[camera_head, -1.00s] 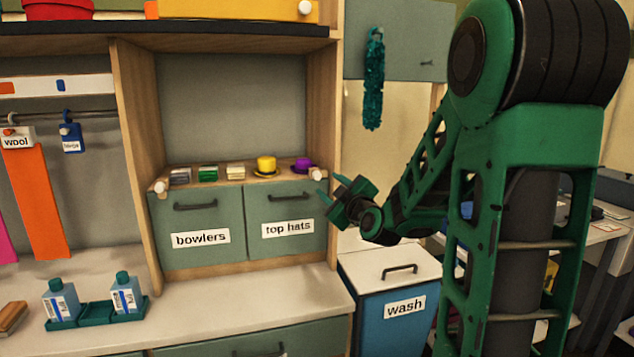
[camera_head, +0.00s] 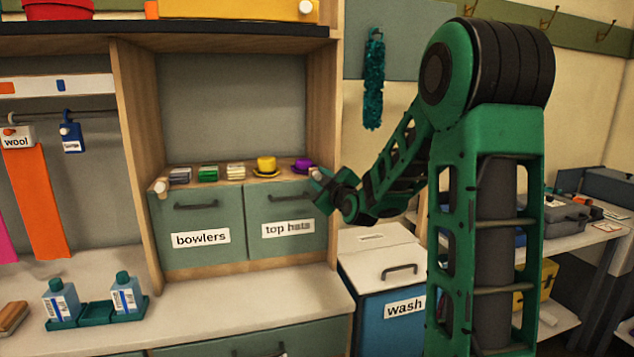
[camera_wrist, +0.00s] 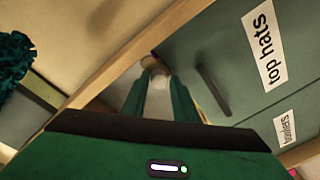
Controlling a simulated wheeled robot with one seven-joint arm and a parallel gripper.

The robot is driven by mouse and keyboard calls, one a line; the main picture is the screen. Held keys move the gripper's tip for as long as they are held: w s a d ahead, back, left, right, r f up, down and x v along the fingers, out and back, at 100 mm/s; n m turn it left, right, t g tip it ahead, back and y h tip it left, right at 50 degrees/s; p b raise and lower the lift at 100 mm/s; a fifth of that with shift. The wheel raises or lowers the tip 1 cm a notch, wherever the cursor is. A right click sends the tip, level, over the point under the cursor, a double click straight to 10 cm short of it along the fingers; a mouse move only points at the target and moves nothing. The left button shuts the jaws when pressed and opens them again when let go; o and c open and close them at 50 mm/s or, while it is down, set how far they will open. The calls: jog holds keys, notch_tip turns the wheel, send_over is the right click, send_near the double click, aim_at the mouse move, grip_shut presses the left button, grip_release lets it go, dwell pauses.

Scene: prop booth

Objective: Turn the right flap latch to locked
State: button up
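The right flap, labelled "top hats" (camera_head: 281,218), is closed under the small shelf. Its latch (camera_head: 315,173) is a pale knob at the shelf's right front corner, partly covered by my gripper. My gripper (camera_head: 318,186) is at this corner, in front of the knob. In the wrist view, my two green fingers (camera_wrist: 161,76) stand apart with a pale gap between them. The knob (camera_wrist: 154,61) shows at their tips. I cannot tell if they touch it, nor which way the latch is turned.
The left flap, labelled "bowlers" (camera_head: 201,238), is closed, with a pale latch (camera_head: 160,187) at its upper left. A yellow hat (camera_head: 266,164) and a purple hat (camera_head: 302,164) sit on the shelf near my gripper. The blue wash bin (camera_head: 385,300) stands below my arm.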

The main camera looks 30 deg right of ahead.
grip_shut()
jog(key=shift+f+m, duration=0.1)
jog(key=shift+m, duration=0.2)
jog(key=m, duration=0.2)
jog(key=shift+a+m, duration=0.1)
jog(key=shift+m, duration=0.3)
jog(key=m, duration=0.4)
jog(key=shift+f+m+t, duration=0.15)
jog(key=shift+m+t, duration=0.15)
jog(key=shift+m, duration=0.1)
jog(key=m+h, duration=0.1)
jog(key=m, duration=0.4)
jog(key=shift+a+f+m, duration=0.1)
jog(key=shift+m, duration=0.2)
jog(key=shift+m+h, duration=0.4)
jog(key=shift+m, duration=2)
